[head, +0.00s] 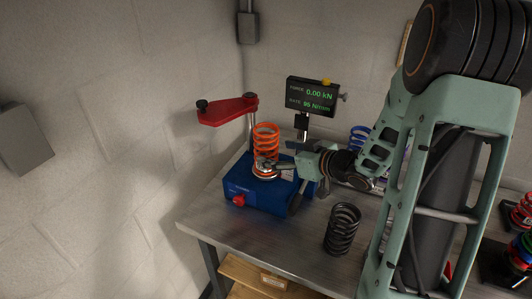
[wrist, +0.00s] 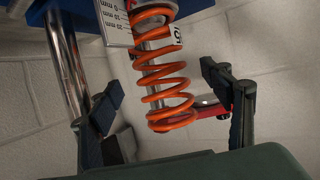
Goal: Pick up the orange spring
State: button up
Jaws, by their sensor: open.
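The orange spring (head: 266,137) stands upright on the blue test stand (head: 262,194). My gripper (head: 268,165) is low beside the spring, near its bottom end, with the arm reaching in from the right. In the wrist view the spring (wrist: 163,85) appears between the two dark fingers of my gripper (wrist: 160,92), one on each side. The fingers are spread, with visible gaps to the coils. A metal rod shows inside the coils, and a white label is near one end.
A red arm (head: 228,109) on a post stands left of the spring. A display (head: 312,96) stands behind it. A black spring (head: 342,229) stands at the front of the workbench (head: 214,221); a blue spring (head: 359,138) is behind my arm. A scale (wrist: 114,20) is beside the orange spring.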

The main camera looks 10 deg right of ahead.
jog(key=x, duration=0.5)
jog(key=shift+w+a+f, duration=0.15)
jog(key=shift+w+f, duration=0.1)
jog(key=shift+f, duration=0.05)
jog(key=c, duration=2)
jog(key=shift+r, duration=0.15)
grip_shut()
